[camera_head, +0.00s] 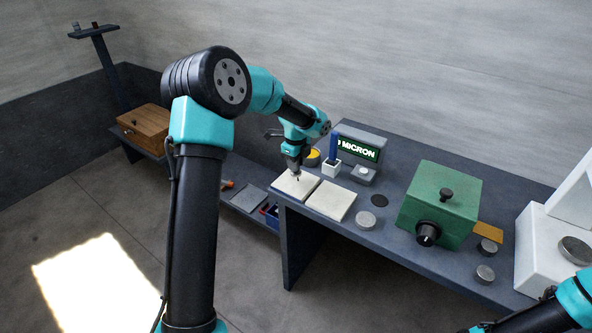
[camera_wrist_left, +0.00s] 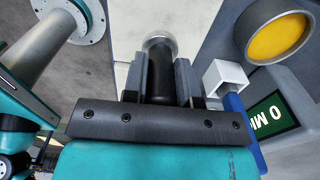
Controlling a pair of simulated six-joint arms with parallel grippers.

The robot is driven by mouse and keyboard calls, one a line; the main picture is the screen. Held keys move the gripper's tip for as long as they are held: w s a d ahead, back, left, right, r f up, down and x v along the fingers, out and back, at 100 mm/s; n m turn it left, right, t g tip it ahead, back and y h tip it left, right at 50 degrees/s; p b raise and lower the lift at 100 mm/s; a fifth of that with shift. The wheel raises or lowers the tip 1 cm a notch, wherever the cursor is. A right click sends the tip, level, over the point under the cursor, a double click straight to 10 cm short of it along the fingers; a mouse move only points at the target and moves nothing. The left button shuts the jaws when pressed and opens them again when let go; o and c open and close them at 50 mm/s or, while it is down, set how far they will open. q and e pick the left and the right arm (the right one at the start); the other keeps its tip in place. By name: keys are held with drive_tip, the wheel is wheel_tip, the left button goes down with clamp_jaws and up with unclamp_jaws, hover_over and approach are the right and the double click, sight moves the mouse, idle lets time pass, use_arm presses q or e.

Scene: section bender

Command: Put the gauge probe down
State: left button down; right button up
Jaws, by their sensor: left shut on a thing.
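My left gripper (camera_head: 294,168) is shut on the gauge probe. In the left wrist view the probe (camera_wrist_left: 160,82) is a black cylinder with a silver round end, held between the two grey fingers (camera_wrist_left: 160,88). In the head view the gripper points down over the left pale square plate (camera_head: 291,186), near the bench's left end. The probe is mostly hidden there, and I cannot tell whether its tip touches the plate. The display (camera_head: 357,148) reading MICRON stands just behind to the right. Of my right arm only links show at the lower right; its gripper is not in view.
A second pale plate (camera_head: 331,200) lies beside the first. A white square holder (camera_head: 331,168) with an upright blue handle (camera_head: 334,147) and a yellow disc (camera_head: 312,157) stand close behind the gripper. A green box (camera_head: 440,202) and several metal discs sit farther right.

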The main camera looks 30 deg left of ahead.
use_arm(q)
drive_tip(key=shift+f, duration=1.6)
drive_tip(key=shift+f, duration=0.15)
drive_tip(key=c, duration=0.9)
unclamp_jaws()
wheel_tip(320, 180, up, 12)
drive_tip(key=shift+r, duration=0.2)
